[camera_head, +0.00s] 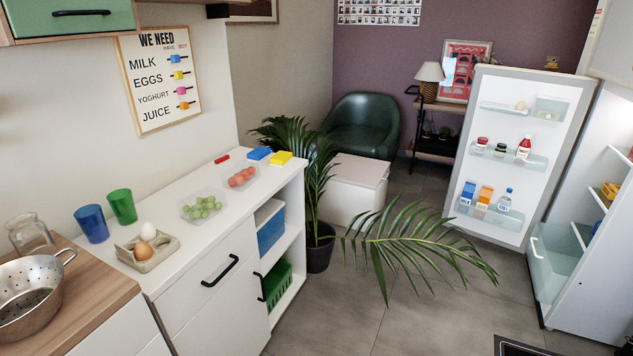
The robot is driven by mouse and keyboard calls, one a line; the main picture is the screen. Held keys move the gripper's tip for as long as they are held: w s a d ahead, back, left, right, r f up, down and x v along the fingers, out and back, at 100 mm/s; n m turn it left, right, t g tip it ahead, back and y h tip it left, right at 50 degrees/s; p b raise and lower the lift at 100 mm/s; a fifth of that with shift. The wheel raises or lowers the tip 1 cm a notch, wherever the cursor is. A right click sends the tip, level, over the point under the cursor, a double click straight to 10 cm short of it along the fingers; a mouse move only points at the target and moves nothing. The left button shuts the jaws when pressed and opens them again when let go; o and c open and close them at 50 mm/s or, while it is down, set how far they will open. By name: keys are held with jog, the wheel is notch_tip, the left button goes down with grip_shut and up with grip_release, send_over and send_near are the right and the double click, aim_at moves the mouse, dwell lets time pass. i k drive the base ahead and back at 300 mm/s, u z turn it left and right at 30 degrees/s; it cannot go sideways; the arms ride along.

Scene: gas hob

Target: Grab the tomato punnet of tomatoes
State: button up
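The tomato punnet (240,177) is a clear tray with several red tomatoes in it. It stands on the white counter (222,235), toward its far end, behind the punnet of green grapes (202,207). My gripper does not show in the head view, so its place relative to the punnet cannot be told.
Near the tomatoes lie a red item (222,159), a blue block (260,154) and a yellow block (281,158). An egg tray (148,250), blue cup (92,223) and green cup (122,206) stand nearer. A palm (390,240) overhangs the floor beside the counter. The fridge door (520,150) is open.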

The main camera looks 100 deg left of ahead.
aim_at(240, 176)
jog(key=u, duration=3.7)
jog(key=k, duration=0.25)
jog(key=z, duration=0.95)
jog(key=k, duration=1.1)
jog(key=z, duration=0.7)
jog(key=i, duration=1.15)
jog(key=u, duration=0.35)
jog(key=i, duration=1.8)
jog(key=u, duration=0.2)
